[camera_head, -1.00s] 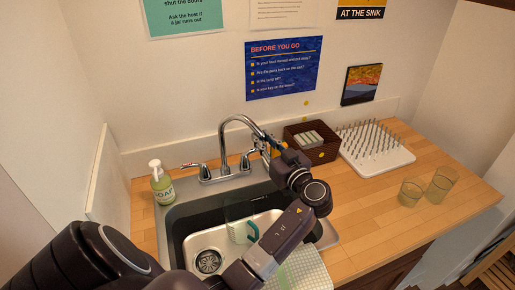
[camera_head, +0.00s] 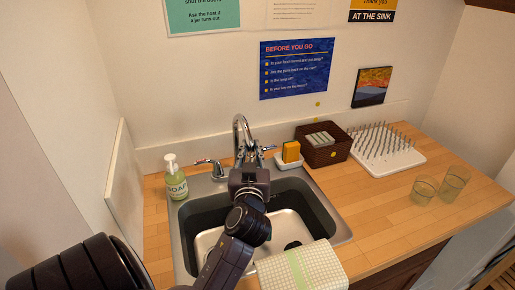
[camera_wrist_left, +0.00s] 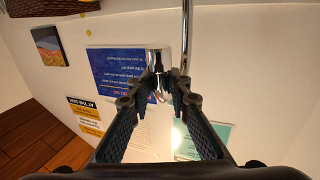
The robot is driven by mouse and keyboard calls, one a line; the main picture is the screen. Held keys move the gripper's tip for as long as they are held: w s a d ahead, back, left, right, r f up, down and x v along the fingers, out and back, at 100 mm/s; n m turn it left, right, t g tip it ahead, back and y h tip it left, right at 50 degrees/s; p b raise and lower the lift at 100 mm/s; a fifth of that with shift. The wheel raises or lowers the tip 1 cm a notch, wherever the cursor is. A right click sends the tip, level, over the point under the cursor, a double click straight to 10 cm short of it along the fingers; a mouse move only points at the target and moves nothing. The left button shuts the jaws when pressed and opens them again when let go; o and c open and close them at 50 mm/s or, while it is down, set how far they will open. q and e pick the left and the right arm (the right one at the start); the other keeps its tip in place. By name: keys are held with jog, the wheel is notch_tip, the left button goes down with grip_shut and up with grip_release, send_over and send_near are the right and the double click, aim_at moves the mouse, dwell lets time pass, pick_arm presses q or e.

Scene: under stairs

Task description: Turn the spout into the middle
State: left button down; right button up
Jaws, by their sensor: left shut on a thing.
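The chrome spout (camera_head: 241,124) arches up behind the sink (camera_head: 178,240) and points forward over the basin, roughly at its middle. My left gripper (camera_head: 248,168) is in front of the arch and hides the spout's outlet in the head view. In the left wrist view, the spout's end (camera_wrist_left: 158,60) sits between the fingertips of my left gripper (camera_wrist_left: 160,82), which is shut on it. The spout's pipe (camera_wrist_left: 186,30) runs up beside it. A left tap handle (camera_head: 208,165) shows at the base. My right gripper is in neither view.
A soap bottle (camera_head: 176,180) stands left of the sink. An orange sponge (camera_head: 291,151), a brown basket (camera_head: 325,157), a white peg rack (camera_head: 388,160) and two glasses (camera_head: 424,190) stand to the right. A checked cloth (camera_head: 275,272) hangs over the front edge.

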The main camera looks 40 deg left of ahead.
pick_arm(q)
jog(key=shift+s+a, duration=0.15)
jog(key=shift+s, duration=0.1)
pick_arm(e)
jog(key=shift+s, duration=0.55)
pick_arm(q)
jog(key=c, duration=1.8)
grip_release()
jog(key=shift+s, duration=0.1)
notch_tip(320, 180, up, 10)
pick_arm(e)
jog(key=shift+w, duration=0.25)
pick_arm(q)
jog(key=shift+r, duration=0.1)
